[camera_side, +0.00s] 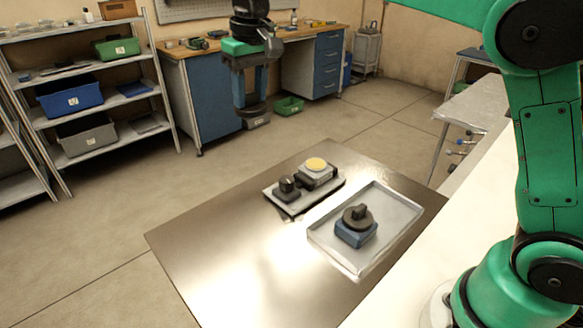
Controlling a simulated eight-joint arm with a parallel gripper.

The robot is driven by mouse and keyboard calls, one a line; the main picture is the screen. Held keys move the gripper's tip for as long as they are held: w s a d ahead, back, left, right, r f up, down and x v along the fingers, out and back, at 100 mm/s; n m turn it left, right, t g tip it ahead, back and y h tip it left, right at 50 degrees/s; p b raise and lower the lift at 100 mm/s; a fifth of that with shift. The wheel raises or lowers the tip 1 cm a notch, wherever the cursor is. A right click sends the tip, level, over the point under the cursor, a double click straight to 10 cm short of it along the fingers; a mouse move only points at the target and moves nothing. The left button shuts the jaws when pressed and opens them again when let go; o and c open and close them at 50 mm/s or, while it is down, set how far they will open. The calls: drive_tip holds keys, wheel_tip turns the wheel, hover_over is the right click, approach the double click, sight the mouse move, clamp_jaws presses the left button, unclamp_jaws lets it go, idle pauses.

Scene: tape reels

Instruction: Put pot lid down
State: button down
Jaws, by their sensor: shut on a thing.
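My gripper (252,100) hangs high at the top middle, well above the metal table (215,262), with its blue fingers pointing down. It is shut on a dark, round, lid-like piece (253,110), small in this view and partly hidden by the fingers. On the table, a shallow grey tray (400,200) holds a blue block (352,236) topped by a dark round piece with a knob (357,216). Behind it to the left, a flat plate (297,206) carries a small black knobbed piece (288,188) and a grey block with a yellow disc (316,164).
The left and front of the table are bare. My arm's base stands on a white surface (415,270) at the right. Shelves with bins (85,90), a workbench (205,95) and a green floor bin (289,105) are in the background.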

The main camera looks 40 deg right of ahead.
hover_over(229, 229)
wheel_tip(229, 229, down, 3)
drive_tip(key=f, duration=1.4)
drive_tip(key=shift+s+f, duration=0.25)
drive_tip(key=shift+f, duration=2.2)
drive_tip(key=shift+f, duration=0.15)
drive_tip(key=shift+c, duration=2.3)
unclamp_jaws()
